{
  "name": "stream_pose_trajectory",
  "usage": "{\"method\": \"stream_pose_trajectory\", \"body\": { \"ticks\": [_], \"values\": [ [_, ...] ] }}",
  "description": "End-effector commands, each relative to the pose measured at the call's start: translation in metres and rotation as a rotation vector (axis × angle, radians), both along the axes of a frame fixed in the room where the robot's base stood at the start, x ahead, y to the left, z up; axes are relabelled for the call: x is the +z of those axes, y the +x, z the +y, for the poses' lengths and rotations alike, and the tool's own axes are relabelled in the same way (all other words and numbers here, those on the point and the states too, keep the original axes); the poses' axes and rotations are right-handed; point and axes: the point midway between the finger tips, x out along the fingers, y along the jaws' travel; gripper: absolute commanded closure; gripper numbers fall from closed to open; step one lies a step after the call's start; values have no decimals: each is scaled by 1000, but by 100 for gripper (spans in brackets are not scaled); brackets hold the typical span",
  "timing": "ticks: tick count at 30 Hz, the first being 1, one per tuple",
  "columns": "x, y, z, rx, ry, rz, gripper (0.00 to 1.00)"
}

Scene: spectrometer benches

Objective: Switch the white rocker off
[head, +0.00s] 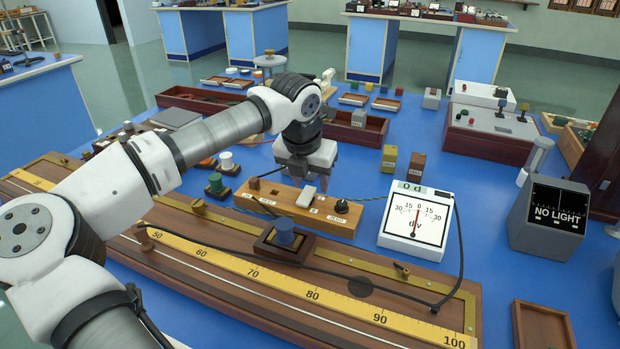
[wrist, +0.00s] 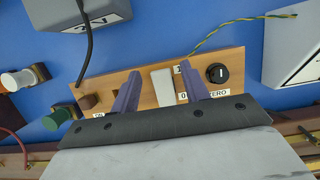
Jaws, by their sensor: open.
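The white rocker (head: 306,197) sits on a wooden panel (head: 262,206) in the middle of the bench. It also shows in the wrist view (wrist: 163,87), with small I and 0 labels at its right side. I cannot tell which end is pressed down. My gripper (wrist: 157,72) is open and empty, its two purple fingers to either side of the rocker in the wrist view. In the head view my gripper (head: 305,172) hangs just behind and above the panel. I cannot tell the exact height gap.
The panel also bears a black knob (head: 342,206) labelled ZERO and a small brown block (head: 254,183). A dial meter (head: 415,219) stands to the right, its needle near 0. A dark display box (head: 553,215) reads NO LIGHT. A long yellow scale (head: 285,281) lies in front.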

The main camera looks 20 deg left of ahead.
Motion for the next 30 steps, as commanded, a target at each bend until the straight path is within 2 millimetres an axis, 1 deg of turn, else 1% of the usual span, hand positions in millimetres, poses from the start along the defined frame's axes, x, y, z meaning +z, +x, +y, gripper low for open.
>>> {"method": "stream_pose_trajectory", "body": {
  "ticks": [4, 7, 11, 15, 21, 25, 30],
  "values": [
    [2, -1, 0, 0, 0, 1, 55],
    [12, -3, 1, 1, 1, 0, 55],
    [36, -10, 1, 1, 3, 0, 55],
    [69, -19, 1, 1, 3, 0, 55],
    [109, -32, 1, 0, 1, -1, 55],
    [124, -37, 2, 0, 1, 0, 55],
    [132, -40, 1, 0, 1, 0, 55]
  ]
}}
